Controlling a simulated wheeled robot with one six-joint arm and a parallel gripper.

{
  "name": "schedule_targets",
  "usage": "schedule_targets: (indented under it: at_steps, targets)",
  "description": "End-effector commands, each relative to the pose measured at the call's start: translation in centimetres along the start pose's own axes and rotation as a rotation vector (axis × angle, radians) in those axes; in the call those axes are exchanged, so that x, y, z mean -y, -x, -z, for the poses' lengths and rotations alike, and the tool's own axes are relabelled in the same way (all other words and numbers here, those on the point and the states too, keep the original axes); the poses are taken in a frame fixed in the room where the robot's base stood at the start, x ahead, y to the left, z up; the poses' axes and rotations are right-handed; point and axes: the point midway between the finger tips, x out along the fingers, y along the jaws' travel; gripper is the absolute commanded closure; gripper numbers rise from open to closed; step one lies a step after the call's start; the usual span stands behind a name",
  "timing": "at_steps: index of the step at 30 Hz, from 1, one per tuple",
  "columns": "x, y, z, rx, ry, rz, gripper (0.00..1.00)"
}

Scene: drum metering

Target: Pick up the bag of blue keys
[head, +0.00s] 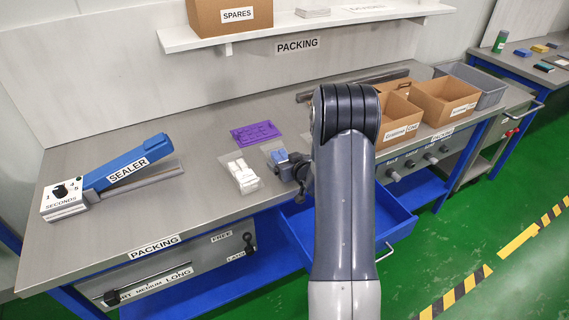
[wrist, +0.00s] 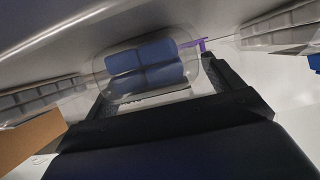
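The bag of blue keys (head: 281,158) lies on the grey bench near its front edge, in a clear bag. In the wrist view the blue keys (wrist: 147,66) are straight ahead, showing as blue blocks under clear film. My gripper (head: 299,168) is low over the bench at the right side of this bag, partly hidden by my arm. In the wrist view my gripper (wrist: 165,88) has its dark fingers spread apart, with the bag at or just beyond the tips. I cannot tell whether the fingers touch it.
A bag of white keys (head: 242,176) lies just left of the blue one. A purple tray (head: 255,133) lies behind them. The sealer (head: 125,168) stands at the left. Cardboard boxes (head: 445,98) stand at the right. A blue drawer (head: 350,222) is open below the bench front.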

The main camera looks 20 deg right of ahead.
Motion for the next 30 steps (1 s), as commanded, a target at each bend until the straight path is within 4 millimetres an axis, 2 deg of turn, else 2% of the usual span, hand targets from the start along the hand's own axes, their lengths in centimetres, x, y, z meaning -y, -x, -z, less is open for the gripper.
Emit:
schedule_targets:
  at_steps: [2,18,26,30]
  targets:
    - [0.0,0.0,0.0,0.000,0.000,0.000,0.20]
    - [0.0,0.0,0.0,0.000,0.000,0.000,0.64]
    - [0.0,0.1,0.2,-0.002,0.000,0.000,0.64]
    - [0.0,0.6,1.4,-0.004,0.002,-0.001,0.64]
